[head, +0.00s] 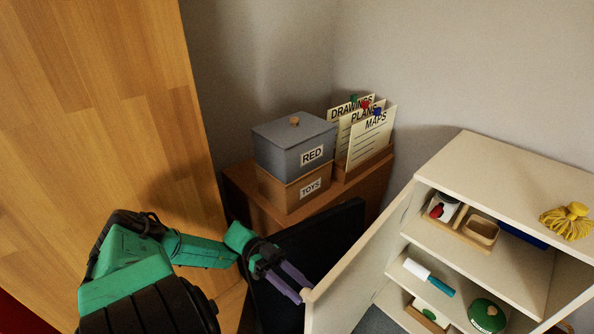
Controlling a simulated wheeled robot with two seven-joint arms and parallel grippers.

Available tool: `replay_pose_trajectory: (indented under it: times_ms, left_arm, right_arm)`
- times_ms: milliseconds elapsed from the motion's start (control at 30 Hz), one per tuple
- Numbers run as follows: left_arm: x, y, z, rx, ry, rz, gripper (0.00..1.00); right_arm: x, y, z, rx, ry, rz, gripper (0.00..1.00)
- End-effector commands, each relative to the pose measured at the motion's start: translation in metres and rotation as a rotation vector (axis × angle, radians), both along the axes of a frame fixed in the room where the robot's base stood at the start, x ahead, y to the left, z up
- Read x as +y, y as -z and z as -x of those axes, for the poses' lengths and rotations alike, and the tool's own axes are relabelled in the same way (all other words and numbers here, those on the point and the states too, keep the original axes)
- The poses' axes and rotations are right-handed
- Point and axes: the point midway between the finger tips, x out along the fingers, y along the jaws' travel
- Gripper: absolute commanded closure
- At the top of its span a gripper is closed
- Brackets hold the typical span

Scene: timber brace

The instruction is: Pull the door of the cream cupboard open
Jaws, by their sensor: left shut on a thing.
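The cream cupboard (480,163) stands at the right, its front facing left and its shelves showing. Its door (362,262) is swung out well away from the front, toward the lower left. My left gripper (300,289) has purple fingers and is shut at the door's free edge, on what looks like a small light handle (308,295). The fingertips partly hide the hold. My right gripper is not in view.
A grey box (290,143) marked RED sits on a TOYS box (294,190) on a brown cabinet, beside a file rack (362,166). A dark panel (315,248) stands behind my left gripper. A yellow tufted thing (567,221) lies on the cupboard top.

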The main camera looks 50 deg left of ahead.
Motion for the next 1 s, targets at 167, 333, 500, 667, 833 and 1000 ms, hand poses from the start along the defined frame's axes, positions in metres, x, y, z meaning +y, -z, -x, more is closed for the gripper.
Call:
replay_pose_trajectory:
  times_ms: [167, 333, 500, 667, 833, 1000]
  left_arm:
    - [0.0, 0.002, 0.001, 0.003, 0.003, -0.005, 1.0]
    - [0.0, 0.001, 0.001, 0.002, 0.001, -0.005, 0.29]
    - [0.0, 0.001, 0.0, 0.0, 0.0, -0.003, 0.29]
    - [0.0, -0.008, 0.0, 0.0, 0.0, -0.005, 0.29]
    - [0.0, -0.045, 0.001, 0.0, 0.004, -0.006, 0.29]
    - [0.0, -0.1, 0.001, 0.004, 0.004, -0.008, 0.29]
  right_arm:
    - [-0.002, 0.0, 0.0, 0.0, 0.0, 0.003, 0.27]
    - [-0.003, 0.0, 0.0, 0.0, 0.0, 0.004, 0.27]
    - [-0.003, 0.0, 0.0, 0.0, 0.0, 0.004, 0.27]
    - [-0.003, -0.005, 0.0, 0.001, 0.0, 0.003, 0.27]
    - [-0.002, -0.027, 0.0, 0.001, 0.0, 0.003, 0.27]
    - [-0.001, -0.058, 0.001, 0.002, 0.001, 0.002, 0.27]
